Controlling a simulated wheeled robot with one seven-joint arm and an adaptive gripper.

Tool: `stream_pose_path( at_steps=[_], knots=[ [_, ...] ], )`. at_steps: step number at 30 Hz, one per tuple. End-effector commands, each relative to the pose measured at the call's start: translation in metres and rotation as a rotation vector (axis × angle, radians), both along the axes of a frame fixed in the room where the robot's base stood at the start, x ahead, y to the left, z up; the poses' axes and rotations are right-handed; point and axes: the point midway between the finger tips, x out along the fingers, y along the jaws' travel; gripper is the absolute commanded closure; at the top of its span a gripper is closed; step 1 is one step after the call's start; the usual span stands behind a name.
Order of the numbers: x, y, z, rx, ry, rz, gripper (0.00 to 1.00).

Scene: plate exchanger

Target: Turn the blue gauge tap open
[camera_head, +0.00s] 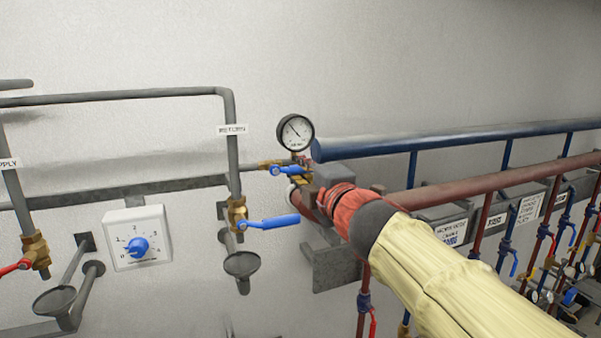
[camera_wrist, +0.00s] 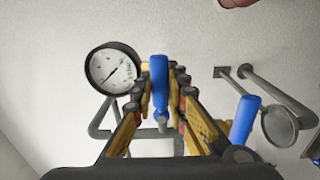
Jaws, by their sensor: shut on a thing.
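The blue gauge tap (camera_head: 283,170) shows as a short blue handle just below the round pressure gauge (camera_head: 295,132). In the wrist view the blue handle (camera_wrist: 160,82) stands upright between my two yellow-and-dark fingers, with the gauge (camera_wrist: 113,68) to its left. My gripper (camera_head: 303,181) is shut on this handle; it also shows in the wrist view (camera_wrist: 161,80). In the head view my arm comes in from the lower right, and its wrist and fingers hide part of the tap's body.
A larger blue lever (camera_head: 268,223) on a brass valve sits below left, under the RETURN label (camera_head: 232,130); it shows right of my fingers in the wrist view (camera_wrist: 244,120). A white dial box (camera_head: 138,238) is further left. Blue and red pipes run behind my arm.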

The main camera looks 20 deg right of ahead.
Motion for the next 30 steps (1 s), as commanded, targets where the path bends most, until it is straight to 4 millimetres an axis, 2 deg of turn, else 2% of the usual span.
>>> stream_pose_path(
  at_steps=[16,17,27,30],
  knots=[
    [0.0001,0.0003,0.0011,-0.029,0.001,0.001,1.00],
    [0.0001,0.0003,0.0011,-0.029,0.001,0.001,0.85],
    [0.0000,0.0002,0.0013,-0.027,0.000,0.000,0.66],
    [0.0000,0.0001,0.0012,-0.027,0.000,0.000,0.66]
  ],
)
